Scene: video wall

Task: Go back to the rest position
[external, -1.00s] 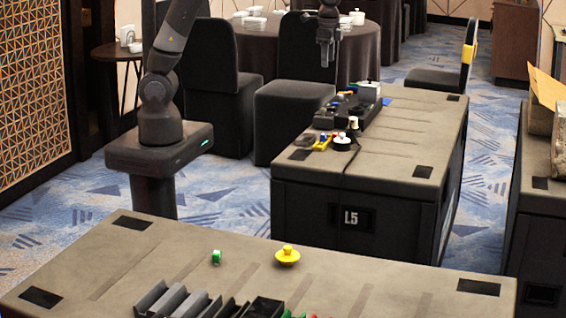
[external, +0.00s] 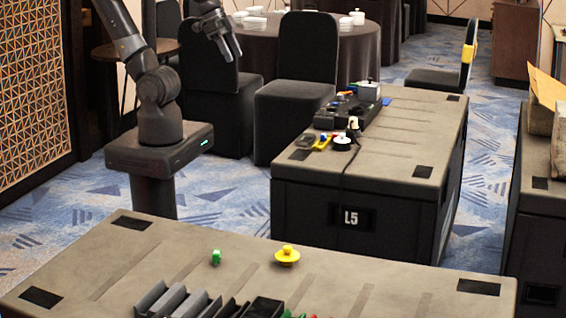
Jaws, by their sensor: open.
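My gripper (external: 230,50) hangs in the air at the upper left of the external view, close to the top of my arm. Its fingers are apart and nothing shows between them. It is clear of both flat-topped cases. Behind it in the picture are a dark covered chair (external: 207,66) and a round table (external: 345,45). My arm is folded up above its base, and its top runs out of the picture.
A case marked L5 (external: 400,172) carries a black device (external: 345,112) and small coloured items. The near case (external: 130,262) holds a green roll (external: 216,257), a yellow knob-like object (external: 287,256) and dark trays (external: 180,302). Blue carpet (external: 235,205) lies open between them.

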